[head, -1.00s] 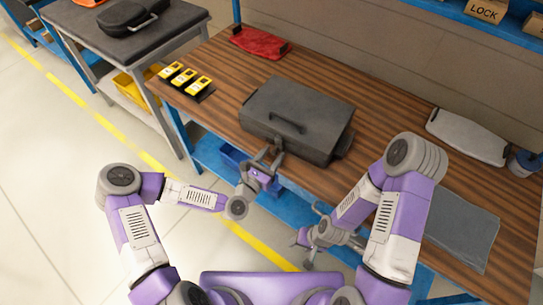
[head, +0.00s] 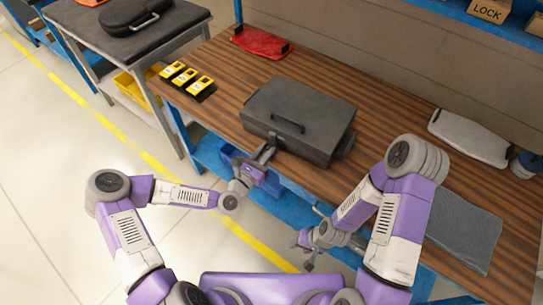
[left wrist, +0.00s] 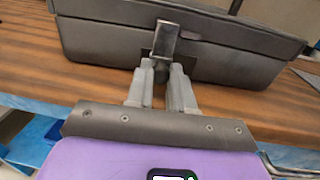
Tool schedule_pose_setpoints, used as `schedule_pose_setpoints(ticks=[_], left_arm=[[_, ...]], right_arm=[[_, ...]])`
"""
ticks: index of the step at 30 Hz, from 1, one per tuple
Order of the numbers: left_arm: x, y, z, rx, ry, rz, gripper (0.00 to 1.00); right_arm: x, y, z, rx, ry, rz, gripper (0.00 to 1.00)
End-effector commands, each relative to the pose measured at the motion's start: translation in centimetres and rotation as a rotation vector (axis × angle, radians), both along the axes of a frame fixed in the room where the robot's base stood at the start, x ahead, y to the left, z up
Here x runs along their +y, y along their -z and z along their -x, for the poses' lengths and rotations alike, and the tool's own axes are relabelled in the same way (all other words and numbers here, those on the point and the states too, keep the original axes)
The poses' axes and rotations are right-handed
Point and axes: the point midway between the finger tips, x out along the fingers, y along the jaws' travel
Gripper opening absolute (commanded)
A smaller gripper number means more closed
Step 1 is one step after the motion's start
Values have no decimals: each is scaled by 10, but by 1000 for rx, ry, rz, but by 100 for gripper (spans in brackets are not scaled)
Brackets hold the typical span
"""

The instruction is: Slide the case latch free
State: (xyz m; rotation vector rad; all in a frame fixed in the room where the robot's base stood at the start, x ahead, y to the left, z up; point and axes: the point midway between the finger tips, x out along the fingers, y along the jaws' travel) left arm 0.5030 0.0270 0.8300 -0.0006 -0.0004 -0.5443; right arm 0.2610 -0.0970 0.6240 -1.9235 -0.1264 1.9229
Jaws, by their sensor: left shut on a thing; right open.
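A dark grey case (head: 298,118) lies closed on the wooden bench, its carry handle (head: 288,122) on the lid. In the left wrist view the case's front wall (left wrist: 100,43) fills the top, and the upright metal latch (left wrist: 165,42) stands out from it. My left gripper (head: 266,152) is at the front edge of the case; in the left wrist view its fingers (left wrist: 162,68) are shut on the latch's lower part, which they partly hide. My right gripper (head: 303,248) is open and empty, low in front of the bench, away from the case.
A pale panel (head: 468,138) and grey mat (head: 464,228) are at the right. A blue bin (head: 232,158) sits beneath the bench. Bare wood surrounds the case.

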Motion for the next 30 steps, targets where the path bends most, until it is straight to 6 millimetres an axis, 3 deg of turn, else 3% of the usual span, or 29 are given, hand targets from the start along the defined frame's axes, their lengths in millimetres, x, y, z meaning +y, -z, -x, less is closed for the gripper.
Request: schedule_pose_setpoints(ticks=[10, 11, 16, 25, 30], left_arm=[[7, 0, -4, -2, -4, -1, 0], [7, 0, -4, -2, -4, -1, 25], [6, 0, -3, -1, -3, 0, 48], [7, 0, -1, 0, -1, 0, 48], [18, 0, 17, 2, -3, 0, 48]], right_arm=[[0, 1, 0, 0, 0, 0, 47], [0, 1, 0, 0, 0, 0, 47], [0, 1, 0, 0, 0, 0, 47], [0, 1, 0, 0, 0, 0, 47], [0, -3, 0, 0, 0, 0, 47]])
